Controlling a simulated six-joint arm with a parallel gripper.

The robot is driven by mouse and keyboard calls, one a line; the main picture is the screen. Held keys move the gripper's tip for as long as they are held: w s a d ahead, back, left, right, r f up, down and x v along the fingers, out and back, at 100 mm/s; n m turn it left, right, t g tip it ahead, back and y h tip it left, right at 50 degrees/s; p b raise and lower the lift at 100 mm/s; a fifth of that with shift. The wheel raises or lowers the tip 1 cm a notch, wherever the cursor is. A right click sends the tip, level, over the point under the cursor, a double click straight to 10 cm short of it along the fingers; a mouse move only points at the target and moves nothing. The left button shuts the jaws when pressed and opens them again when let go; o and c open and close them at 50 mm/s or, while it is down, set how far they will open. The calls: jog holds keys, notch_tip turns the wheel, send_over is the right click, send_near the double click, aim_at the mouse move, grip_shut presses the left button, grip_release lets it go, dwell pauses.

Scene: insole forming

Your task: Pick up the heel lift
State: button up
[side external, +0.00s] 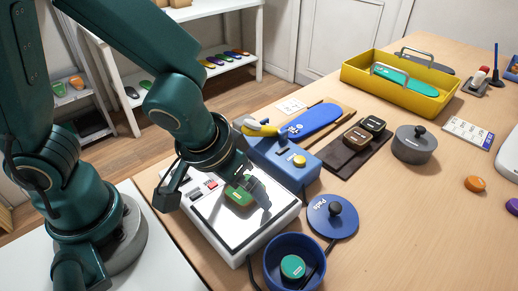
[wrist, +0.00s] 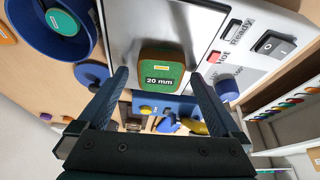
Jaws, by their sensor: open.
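A green block with a brown edge, labelled "20 mm" (wrist: 162,70), appears to be the heel lift. It lies on the shiny plate of a white heater unit (side external: 215,238), and it also shows in the side view (side external: 238,194). My gripper (wrist: 158,78) is open, with its two fingers spread on either side of the block in the wrist view. I cannot tell whether either finger touches it. In the side view my gripper partly hides the plate and sits right over the block.
A blue pot (side external: 268,262) with a teal disc and a blue lid (side external: 328,216) stand near the heater. A blue box (side external: 285,166) with a yellow knob is behind it. Two dark blocks sit on a brown board (side external: 345,160). A yellow tray (side external: 395,95) is farther back.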

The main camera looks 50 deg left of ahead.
jog(key=c, duration=1.4)
jog(key=shift+r, duration=0.15)
